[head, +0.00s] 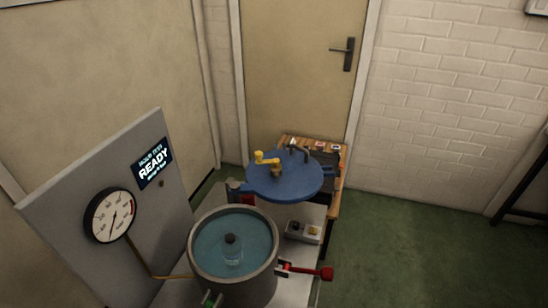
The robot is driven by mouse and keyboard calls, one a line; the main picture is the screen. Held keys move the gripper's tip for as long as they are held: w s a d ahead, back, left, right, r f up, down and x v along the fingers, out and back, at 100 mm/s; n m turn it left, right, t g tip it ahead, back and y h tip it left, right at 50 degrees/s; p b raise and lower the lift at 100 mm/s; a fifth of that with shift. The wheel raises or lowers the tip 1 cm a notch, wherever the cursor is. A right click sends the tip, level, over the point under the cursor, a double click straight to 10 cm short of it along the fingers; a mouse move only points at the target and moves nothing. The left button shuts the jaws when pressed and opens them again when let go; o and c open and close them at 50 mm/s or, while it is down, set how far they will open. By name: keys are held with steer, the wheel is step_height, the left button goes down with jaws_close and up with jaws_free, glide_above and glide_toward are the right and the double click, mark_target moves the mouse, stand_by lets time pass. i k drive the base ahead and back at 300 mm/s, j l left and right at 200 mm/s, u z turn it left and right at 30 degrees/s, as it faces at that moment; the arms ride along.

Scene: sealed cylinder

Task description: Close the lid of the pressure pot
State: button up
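The pressure pot (240,293) is a grey cylinder with an open top at the lower middle of the head view. Inside it is a bluish interior with a small dark-knobbed clear object (232,250). The round blue lid (290,186) is off the opening, swung out behind and to the right of the pot. It appears joined to the pot by a grey pivot (234,187) at the pot's back. A yellow handle (267,158) stands on top of the lid. My gripper is not in view.
A red-knobbed lever (326,273) sticks out at the pot's right, and a green part (211,298) at its front. A grey panel (75,252) with a dial gauge (110,215) and a READY display (154,163) stands left. A wooden bench (334,207) is behind. Green floor is clear at right.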

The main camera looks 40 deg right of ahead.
mark_target(303, 178)
steer(key=i+l+z, duration=1)
steer(key=z, duration=0.15)
steer(key=i, duration=0.1)
